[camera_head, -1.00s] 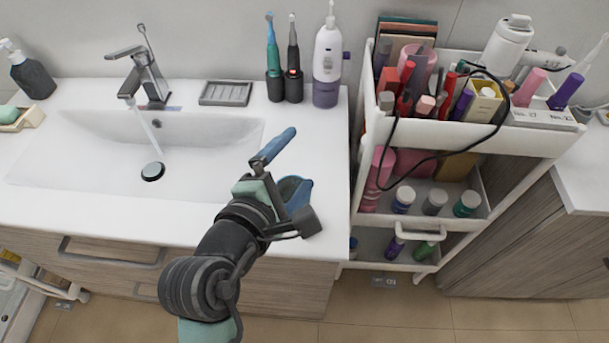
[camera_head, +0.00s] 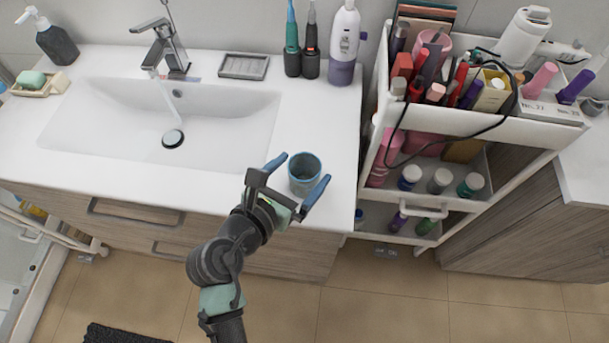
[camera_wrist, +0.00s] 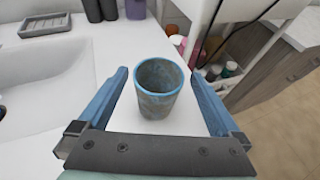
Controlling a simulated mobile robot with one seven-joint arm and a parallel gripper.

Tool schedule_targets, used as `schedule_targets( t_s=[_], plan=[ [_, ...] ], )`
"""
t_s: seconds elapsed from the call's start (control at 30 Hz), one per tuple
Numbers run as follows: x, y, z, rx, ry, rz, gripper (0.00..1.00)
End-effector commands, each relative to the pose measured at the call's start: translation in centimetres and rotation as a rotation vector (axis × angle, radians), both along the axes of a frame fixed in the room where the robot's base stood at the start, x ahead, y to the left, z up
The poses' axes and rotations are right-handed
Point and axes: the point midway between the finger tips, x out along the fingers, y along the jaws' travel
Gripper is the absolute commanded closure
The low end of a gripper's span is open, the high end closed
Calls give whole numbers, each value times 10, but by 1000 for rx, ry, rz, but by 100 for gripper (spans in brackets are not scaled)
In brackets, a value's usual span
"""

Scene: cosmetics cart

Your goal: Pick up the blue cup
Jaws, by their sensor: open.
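The blue cup (camera_head: 304,176) stands upright on the white counter, right of the sink and near the counter's front edge. It is grey-blue with a brighter blue rim. In the wrist view the cup (camera_wrist: 158,95) is centred between and slightly beyond my two blue fingers. My gripper (camera_head: 296,168) is open, with one finger on each side of the cup in the head view. In the wrist view the gripper (camera_wrist: 160,85) shows a gap on both sides of the cup. Nothing is held.
The sink (camera_head: 120,125) with running water lies to the left. A grey soap dish (camera_head: 243,66), two toothbrushes and a white-and-purple bottle (camera_head: 344,45) stand behind. The cosmetics cart (camera_head: 455,122) is close on the right. The counter just around the cup is clear.

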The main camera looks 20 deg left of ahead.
Motion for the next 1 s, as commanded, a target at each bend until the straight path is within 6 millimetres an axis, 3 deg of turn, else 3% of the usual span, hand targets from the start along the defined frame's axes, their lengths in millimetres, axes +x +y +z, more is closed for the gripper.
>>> schedule_targets(
  t_s=[0.47,0.73,0.77,1.0],
  plan=[
    [46,-4,-25,2,0,-1,0],
    [49,-4,-27,2,0,0,0],
    [49,-4,-27,2,0,0,2],
    [49,-4,-27,2,0,0,45]
  ],
)
